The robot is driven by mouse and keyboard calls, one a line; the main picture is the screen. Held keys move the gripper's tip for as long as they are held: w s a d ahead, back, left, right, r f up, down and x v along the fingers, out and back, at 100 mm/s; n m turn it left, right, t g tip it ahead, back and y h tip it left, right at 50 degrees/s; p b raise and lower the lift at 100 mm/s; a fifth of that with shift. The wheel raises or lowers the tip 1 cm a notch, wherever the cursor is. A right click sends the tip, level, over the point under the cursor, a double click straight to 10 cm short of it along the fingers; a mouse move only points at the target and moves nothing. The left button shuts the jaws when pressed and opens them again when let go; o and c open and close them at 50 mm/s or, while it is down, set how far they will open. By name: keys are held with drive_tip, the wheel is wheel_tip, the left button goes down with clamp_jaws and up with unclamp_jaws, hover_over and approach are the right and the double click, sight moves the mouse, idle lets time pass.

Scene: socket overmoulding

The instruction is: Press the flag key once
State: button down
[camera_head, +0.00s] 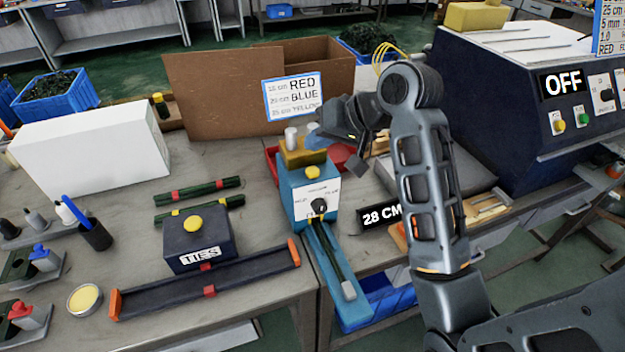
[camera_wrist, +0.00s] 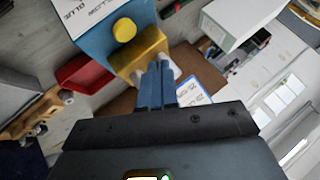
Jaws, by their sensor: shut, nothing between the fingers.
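A yellow button (camera_head: 557,125) and a green button (camera_head: 582,120) sit on the front of the dark machine at right, under an OFF display; their small labels are too blurred to read, so I cannot tell which key is the flag key. A blue press (camera_head: 297,209) in the middle has a yellow button (camera_head: 312,172), which also shows in the wrist view (camera_wrist: 124,30). Its yellow head (camera_wrist: 142,52) carries white pegs. My gripper (camera_wrist: 157,66) is shut and empty, its blue fingertips in front of the yellow head; I cannot tell whether they touch.
A dark TIES box (camera_head: 199,243) with a yellow button stands left of the press, behind a long dark tray (camera_head: 206,281). A 28 CM display (camera_head: 382,214) stands right of the press. A cardboard box (camera_head: 215,95) with a colour-length sign is behind. A red bin (camera_wrist: 82,68) is beside the press.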

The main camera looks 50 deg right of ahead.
sight(317, 172)
drive_tip(key=shift+f+b, duration=0.5)
drive_tip(key=shift+f, duration=1.35)
drive_tip(key=shift+f, duration=0.2)
idle(0.4)
drive_tip(key=shift+f, duration=0.25)
drive_tip(key=shift+f, duration=0.4)
idle(0.9)
drive_tip(key=shift+r, duration=0.1)
drive_tip(key=shift+r+p, duration=0.8)
drive_tip(key=shift+p, duration=0.15)
